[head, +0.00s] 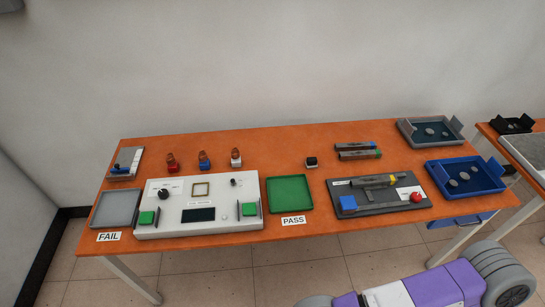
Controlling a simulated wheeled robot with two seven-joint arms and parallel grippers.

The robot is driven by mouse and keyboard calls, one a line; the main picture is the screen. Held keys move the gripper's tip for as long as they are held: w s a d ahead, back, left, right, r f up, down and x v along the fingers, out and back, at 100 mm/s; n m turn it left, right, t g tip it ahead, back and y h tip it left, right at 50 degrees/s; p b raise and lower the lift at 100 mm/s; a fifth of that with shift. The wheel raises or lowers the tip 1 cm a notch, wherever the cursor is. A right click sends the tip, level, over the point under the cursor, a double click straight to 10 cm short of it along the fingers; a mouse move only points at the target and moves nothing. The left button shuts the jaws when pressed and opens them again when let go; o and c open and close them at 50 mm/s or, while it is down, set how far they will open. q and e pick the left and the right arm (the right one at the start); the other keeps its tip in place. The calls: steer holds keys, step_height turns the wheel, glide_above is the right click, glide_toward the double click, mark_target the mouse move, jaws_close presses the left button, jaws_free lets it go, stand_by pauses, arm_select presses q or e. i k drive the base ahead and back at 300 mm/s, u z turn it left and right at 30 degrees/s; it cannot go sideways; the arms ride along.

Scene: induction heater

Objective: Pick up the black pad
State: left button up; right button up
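A small black pad-like block (311,162) with a pale lower edge sits on the orange table, right of centre and behind the green tray. It stands alone with clear table around it. It is small in the picture, so its exact shape is hard to tell. Neither of my gripper's fingers shows in the head view. Only a purple and white part of my arm shows at the bottom right, in front of the table and away from the block.
The white heater panel (170,228), green tray (290,179) and grey tray (115,194) lie along the front. Two dark bars (358,146) lie right of the block. A dark fixture (440,210) and blue bin (467,190) stand right. Three small bottles stand behind the panel.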

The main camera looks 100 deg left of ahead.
mark_target(311, 162)
steer(key=z, duration=0.15)
steer(key=k, duration=0.85)
steer(key=u, duration=2.1)
